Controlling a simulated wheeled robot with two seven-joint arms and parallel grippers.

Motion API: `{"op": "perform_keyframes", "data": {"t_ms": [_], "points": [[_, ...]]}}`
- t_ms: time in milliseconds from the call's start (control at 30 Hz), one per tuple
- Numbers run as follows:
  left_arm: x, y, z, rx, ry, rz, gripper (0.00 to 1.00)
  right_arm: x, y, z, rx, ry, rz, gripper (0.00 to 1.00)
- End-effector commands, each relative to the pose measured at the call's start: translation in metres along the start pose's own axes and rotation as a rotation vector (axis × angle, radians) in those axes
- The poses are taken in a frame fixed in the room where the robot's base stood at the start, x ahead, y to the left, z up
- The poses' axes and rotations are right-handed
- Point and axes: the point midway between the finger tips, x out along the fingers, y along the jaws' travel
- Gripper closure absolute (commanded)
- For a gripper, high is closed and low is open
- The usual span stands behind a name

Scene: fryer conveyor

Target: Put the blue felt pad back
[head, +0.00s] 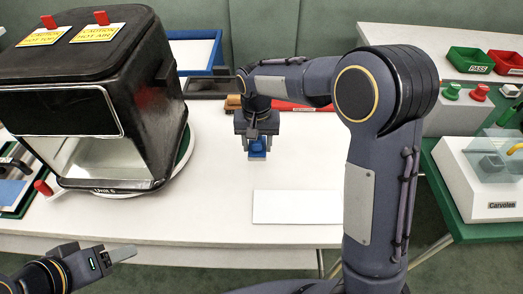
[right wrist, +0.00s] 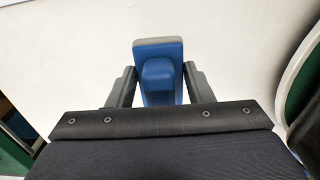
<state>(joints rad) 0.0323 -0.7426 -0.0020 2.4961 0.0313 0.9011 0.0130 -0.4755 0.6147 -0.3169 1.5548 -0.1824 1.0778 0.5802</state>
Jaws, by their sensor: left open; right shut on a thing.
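The blue felt pad (head: 257,145) has a blue body with a grip block and a grey layer along one edge. My right gripper (right wrist: 158,88) is shut on the blue grip block, one finger on each side, and the pad also shows in the right wrist view (right wrist: 158,50). In the head view my right gripper (head: 257,136) is low over the white table, with the pad below its fingers. I cannot tell if the pad touches the table. My left gripper (head: 122,254) is open and empty at the lower left, in front of the table edge.
A black fryer-like machine (head: 85,110) with caution signs stands at left. A white plate (head: 297,206) lies near the table's front edge. A blue-framed tray (head: 218,50) is behind. A white device (head: 480,185) and green and red bins (head: 470,60) are at right.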

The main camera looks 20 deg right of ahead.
Motion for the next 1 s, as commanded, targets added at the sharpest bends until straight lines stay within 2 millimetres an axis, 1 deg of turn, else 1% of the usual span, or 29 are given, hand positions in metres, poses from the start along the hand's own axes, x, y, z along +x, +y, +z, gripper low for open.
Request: {"op": "perform_keyframes", "data": {"t_ms": [33,100,267,367,533,600,800,933,967,1000], "points": [[0.000,0.000,0.000,0.000,0.000,0.000,0.43,0.007,0.003,-0.005,0.004,-0.001,0.001,0.72],[0.000,0.000,0.000,0.000,0.000,0.000,0.43,0.013,0.005,-0.010,0.001,0.000,-0.001,0.72],[-0.001,0.000,0.000,0.000,0.000,0.000,0.43,0.020,0.008,-0.015,0.002,0.000,-0.001,0.72],[-0.001,0.000,0.000,0.000,0.000,0.000,0.43,0.029,0.013,-0.021,0.002,-0.001,0.000,0.72],[0.000,0.000,0.000,0.000,0.000,0.000,0.43,0.055,0.012,-0.019,0.000,-0.001,0.001,0.72],[0.000,0.000,0.000,0.000,0.000,0.000,0.43,0.058,0.011,-0.020,-0.001,0.000,0.000,0.72],[0.000,0.000,0.000,0.000,0.000,0.000,0.43,0.058,0.011,-0.020,0.000,0.002,-0.001,0.72],[0.003,-0.001,0.002,0.000,0.000,0.000,0.43,0.062,0.011,-0.020,0.000,0.001,-0.001,0.72],[0.002,-0.001,0.001,0.000,0.000,0.000,0.43,0.061,0.011,-0.020,0.000,0.002,-0.001,0.51],[0.002,-0.001,0.001,0.000,0.000,0.000,0.43,0.060,0.011,-0.020,0.000,0.002,-0.001,0.46]]}}
